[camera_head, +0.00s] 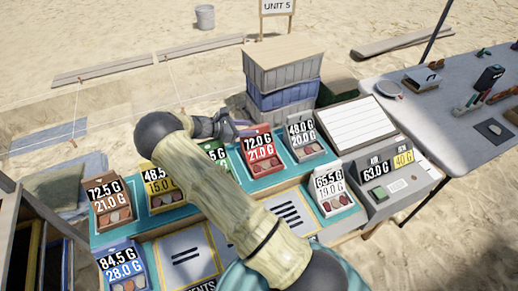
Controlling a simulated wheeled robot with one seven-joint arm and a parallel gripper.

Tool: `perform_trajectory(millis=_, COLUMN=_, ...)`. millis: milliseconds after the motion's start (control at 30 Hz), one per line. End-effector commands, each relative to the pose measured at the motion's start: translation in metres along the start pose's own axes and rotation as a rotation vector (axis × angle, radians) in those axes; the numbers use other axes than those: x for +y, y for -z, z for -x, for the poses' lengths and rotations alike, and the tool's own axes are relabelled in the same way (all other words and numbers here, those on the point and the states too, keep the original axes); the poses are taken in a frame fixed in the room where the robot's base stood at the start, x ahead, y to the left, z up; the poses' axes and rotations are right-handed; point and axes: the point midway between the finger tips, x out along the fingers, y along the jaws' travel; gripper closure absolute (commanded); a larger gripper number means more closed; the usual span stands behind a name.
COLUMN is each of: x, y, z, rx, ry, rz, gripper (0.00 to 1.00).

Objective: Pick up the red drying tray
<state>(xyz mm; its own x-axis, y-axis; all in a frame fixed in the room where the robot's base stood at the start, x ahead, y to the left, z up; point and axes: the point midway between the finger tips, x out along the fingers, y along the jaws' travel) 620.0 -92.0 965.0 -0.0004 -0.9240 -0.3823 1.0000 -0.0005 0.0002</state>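The red drying tray (264,164) stands on the teal-topped table, in the back row right of the middle. Its raised back label reads 72.0 G over 21.0 G, and small reddish-brown pieces lie in its front. My gripper (236,128) is at the upper left of the red tray, close to its label's top corner. It is small and dark here, and I cannot tell whether it touches the tray or whether its fingers are apart. My arm crosses the middle of the table and hides part of the green tray (217,153).
A grey tray (307,150) stands just right of the red one. Yellow (162,203), brown (112,216), blue (126,285) and white (337,206) trays stand around. A scale (401,186) is at right. Stacked crates (284,75) rise behind the red tray.

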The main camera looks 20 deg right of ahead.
Motion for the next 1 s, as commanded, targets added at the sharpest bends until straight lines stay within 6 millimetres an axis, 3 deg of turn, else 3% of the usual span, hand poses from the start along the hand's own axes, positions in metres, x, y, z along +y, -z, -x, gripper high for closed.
perform_trajectory(millis=100, x=0.001, y=-0.003, z=-0.018, rx=-0.001, ry=0.002, rz=0.002, gripper=0.60)
perform_trajectory(millis=233, x=0.001, y=-0.001, z=-0.028, rx=-0.001, ry=0.001, rz=0.002, gripper=0.60)
perform_trajectory(millis=767, x=0.001, y=0.000, z=-0.029, rx=0.000, ry=0.000, rz=0.000, gripper=0.60)
perform_trajectory(millis=967, x=0.001, y=0.000, z=-0.029, rx=0.000, ry=0.000, rz=0.000, gripper=0.99)
perform_trajectory(millis=1000, x=0.001, y=0.000, z=-0.029, rx=0.000, ry=0.000, rz=0.000, gripper=1.00)
